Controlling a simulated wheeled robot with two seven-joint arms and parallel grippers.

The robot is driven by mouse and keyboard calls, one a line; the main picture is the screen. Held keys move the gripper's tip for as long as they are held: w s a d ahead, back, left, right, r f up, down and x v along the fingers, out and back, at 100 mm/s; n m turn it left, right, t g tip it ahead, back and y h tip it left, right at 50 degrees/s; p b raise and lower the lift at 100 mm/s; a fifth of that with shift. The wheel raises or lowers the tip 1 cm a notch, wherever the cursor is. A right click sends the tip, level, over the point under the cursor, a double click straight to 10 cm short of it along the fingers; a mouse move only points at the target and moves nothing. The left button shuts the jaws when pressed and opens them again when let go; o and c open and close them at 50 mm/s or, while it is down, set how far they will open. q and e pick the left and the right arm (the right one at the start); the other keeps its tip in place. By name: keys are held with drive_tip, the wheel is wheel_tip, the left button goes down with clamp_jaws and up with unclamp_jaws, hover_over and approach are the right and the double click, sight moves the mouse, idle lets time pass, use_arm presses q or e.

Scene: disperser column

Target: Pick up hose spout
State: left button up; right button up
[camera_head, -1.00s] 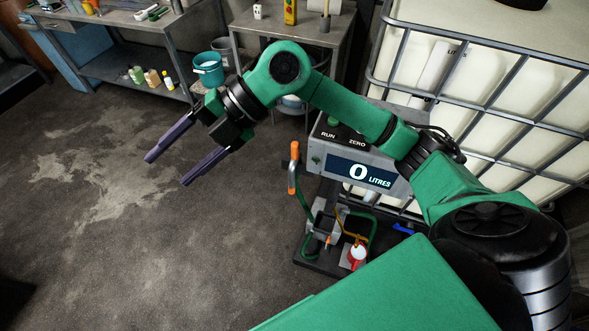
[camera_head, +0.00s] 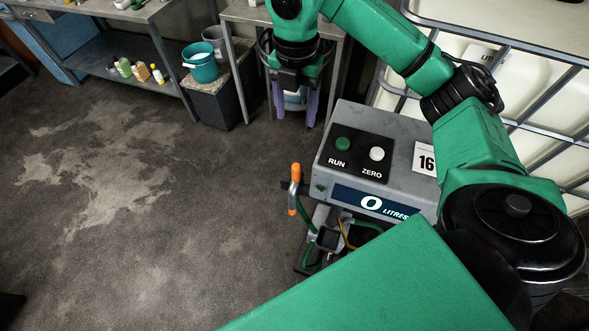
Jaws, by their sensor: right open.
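The hose spout (camera_head: 295,189) with its orange grip stands upright at the left side of the grey disperser box. A green hose (camera_head: 305,222) runs down below it. My right gripper (camera_head: 294,112) has two purple fingers pointing down, apart, with nothing held between them. In the picture it is above the spout, near the back bench, and not touching the spout. My left gripper is not in view.
The disperser box (camera_head: 387,150) carries a green RUN button, a white ZERO button and a display reading 0 litres. A caged white tank (camera_head: 470,20) stands behind at right. A teal bucket (camera_head: 200,64) sits near the benches. The floor at left is clear.

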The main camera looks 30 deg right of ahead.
wheel_tip(320, 180, down, 3)
drive_tip(key=b, duration=0.3)
use_arm(q)
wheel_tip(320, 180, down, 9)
drive_tip(key=b, duration=0.4)
use_arm(e)
hover_over(296, 166)
wheel_tip(296, 166, down, 9)
drive_tip(key=shift+a+r, duration=0.1)
drive_tip(key=shift+r, duration=0.05)
wheel_tip(296, 166, down, 9)
drive_tip(key=p, duration=0.4)
drive_tip(key=shift+s, duration=0.15)
drive_tip(key=shift+f, duration=0.35)
clamp_jaws()
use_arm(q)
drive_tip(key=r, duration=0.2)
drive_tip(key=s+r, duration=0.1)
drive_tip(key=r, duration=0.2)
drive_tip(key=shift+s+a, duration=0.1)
use_arm(e)
drive_tip(key=shift+r, duration=0.1)
